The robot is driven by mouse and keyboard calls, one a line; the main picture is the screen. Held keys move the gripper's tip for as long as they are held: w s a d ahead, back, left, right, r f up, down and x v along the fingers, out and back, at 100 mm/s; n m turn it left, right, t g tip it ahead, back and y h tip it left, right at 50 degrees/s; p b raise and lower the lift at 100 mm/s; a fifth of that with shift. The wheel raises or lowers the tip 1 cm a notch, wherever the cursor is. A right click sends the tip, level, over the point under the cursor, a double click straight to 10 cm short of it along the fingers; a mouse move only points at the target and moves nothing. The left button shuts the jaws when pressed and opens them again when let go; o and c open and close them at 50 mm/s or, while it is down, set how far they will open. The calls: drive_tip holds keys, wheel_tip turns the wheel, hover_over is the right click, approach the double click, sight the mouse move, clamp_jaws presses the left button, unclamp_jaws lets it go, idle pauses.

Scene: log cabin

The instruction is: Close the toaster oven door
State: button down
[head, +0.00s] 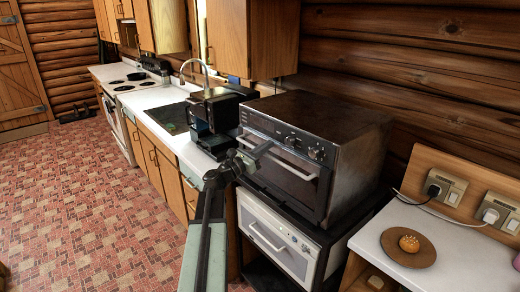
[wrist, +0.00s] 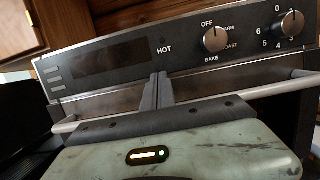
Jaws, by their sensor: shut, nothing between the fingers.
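The toaster oven (head: 345,125) is a dark metal box with a control panel along its front. Its door (head: 285,175) stands upright under the panel and looks shut or almost shut; I cannot tell if a small gap remains. My gripper (head: 262,150) is at the door's upper left part, by the handle. In the wrist view my shut, empty fingers (wrist: 159,90) point at the door top just below the panel (wrist: 120,60). The pale handle bar (wrist: 265,90) runs across behind my gripper body, which hides its middle.
A white-fronted oven (head: 275,240) sits below the toaster oven. A black coffee machine (head: 215,110) stands to its left on the counter. At right a white counter (head: 450,260) holds a round board (head: 408,248) with an orange item. The tiled floor (head: 90,200) at left is clear.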

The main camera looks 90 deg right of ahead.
drive_tip(key=shift+s+d+r, duration=0.15)
drive_tip(key=shift+r, duration=0.1)
idle(0.3)
drive_tip(key=shift+w+a+f, duration=0.1)
drive_tip(key=shift+w+a, duration=0.2)
drive_tip(key=shift+a, duration=0.05)
drive_tip(key=w+a, duration=0.8)
drive_tip(key=w, duration=0.2)
drive_tip(key=shift+w+a, duration=0.25)
drive_tip(key=shift+w, duration=0.05)
drive_tip(key=shift+w, duration=0.1)
